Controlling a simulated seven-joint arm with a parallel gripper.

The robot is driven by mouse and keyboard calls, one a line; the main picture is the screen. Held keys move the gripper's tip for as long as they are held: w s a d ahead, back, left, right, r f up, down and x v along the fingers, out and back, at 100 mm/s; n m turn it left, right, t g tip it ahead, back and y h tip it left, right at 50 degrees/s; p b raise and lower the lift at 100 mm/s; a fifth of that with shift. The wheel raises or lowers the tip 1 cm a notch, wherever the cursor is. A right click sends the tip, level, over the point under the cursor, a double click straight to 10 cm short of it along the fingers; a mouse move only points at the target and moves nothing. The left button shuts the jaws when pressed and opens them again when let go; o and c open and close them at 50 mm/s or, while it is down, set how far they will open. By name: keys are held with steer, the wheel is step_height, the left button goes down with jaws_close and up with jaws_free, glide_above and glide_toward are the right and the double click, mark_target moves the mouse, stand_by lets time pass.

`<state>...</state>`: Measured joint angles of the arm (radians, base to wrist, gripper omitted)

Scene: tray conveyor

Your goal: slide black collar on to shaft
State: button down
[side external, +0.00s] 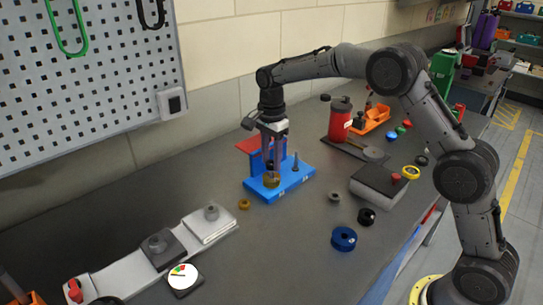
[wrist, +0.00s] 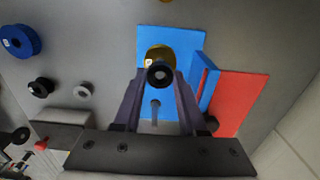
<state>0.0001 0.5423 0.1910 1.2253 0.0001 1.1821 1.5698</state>
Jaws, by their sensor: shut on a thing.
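My gripper (wrist: 161,78) points down over the blue fixture (side external: 292,187) and is shut on a black collar (wrist: 160,74). In the wrist view the collar is a dark ring between the fingertips, with a pale spot in its hole. A brass-coloured round part (side external: 271,181) sits on the fixture directly below the fingertips; it also shows behind the collar in the wrist view (wrist: 158,53). Whether the collar is around a shaft there or above it, I cannot tell. A grey upright peg (side external: 295,163) stands to the right on the same fixture, apart from the gripper.
A red plate (side external: 252,144) stands at the fixture's back. Loose on the bench are a brass ring (side external: 244,204), a grey ring (side external: 334,196), a black ring (side external: 367,217) and a blue spool (side external: 344,239). A grey box (side external: 378,187) stands right. Bench in front of the fixture is mostly clear.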

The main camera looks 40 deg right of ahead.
steer(key=shift+f, duration=0.4)
steer(key=shift+c, duration=1.9)
jaws_free()
step_height(320, 180, up, 14)
